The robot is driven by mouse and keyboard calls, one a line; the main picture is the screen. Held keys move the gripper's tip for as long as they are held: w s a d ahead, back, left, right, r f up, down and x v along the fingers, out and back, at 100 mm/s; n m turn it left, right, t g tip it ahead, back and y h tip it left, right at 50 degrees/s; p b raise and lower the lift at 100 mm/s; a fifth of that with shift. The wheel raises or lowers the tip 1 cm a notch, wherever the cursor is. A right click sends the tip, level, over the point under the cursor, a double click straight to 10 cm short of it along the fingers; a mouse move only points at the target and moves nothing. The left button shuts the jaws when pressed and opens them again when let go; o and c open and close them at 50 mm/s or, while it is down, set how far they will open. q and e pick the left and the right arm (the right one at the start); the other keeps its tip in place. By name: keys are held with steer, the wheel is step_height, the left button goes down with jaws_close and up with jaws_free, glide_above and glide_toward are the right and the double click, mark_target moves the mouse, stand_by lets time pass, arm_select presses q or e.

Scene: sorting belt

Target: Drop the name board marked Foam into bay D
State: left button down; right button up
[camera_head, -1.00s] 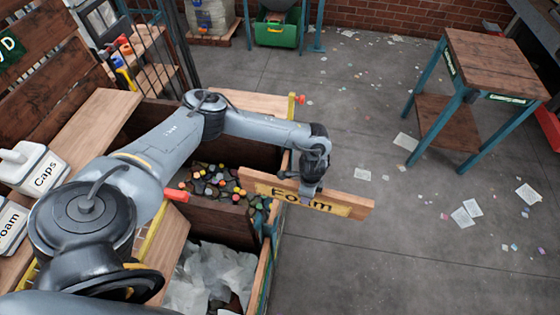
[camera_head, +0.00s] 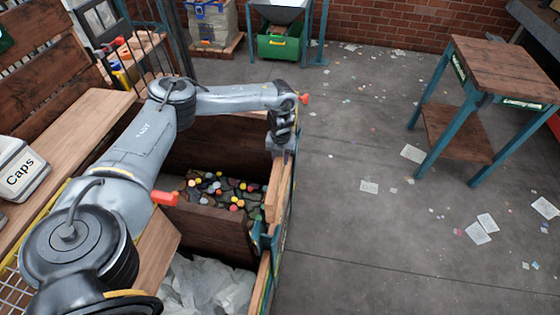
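The Foam name board (camera_head: 275,188) is a wooden plank that I now see nearly edge-on, so its lettering is hidden. It lies lengthwise along the right wall (camera_head: 284,212) of the wooden bays, at about the wall's top. I cannot tell whether it touches the wall. My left gripper (camera_head: 281,148) is at the board's far end and appears shut on it; the fingertips are mostly hidden. My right gripper is out of view. No readable D mark shows on any bay.
One bay holds dark pieces and coloured caps (camera_head: 222,190). The nearer bay holds pale crumpled sheets (camera_head: 205,285). A bay with a dark wooden wall (camera_head: 222,145) lies beyond. A Caps container (camera_head: 22,168) stands at left. A wooden table (camera_head: 500,70) stands right on littered floor.

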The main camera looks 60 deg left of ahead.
arm_select(q)
steer(key=shift+a+f+b, duration=0.2)
steer(key=shift+a+b, duration=0.05)
steer(key=shift+b, duration=0.05)
steer(key=shift+f+b, duration=0.5)
steer(key=shift+b, duration=0.05)
steer(key=shift+r, duration=0.2)
steer(key=shift+w+p, duration=0.1)
steer(key=shift+p, duration=0.4)
steer(key=shift+p, duration=0.35)
step_height(320, 180, down, 18)
steer(key=b, duration=1.1)
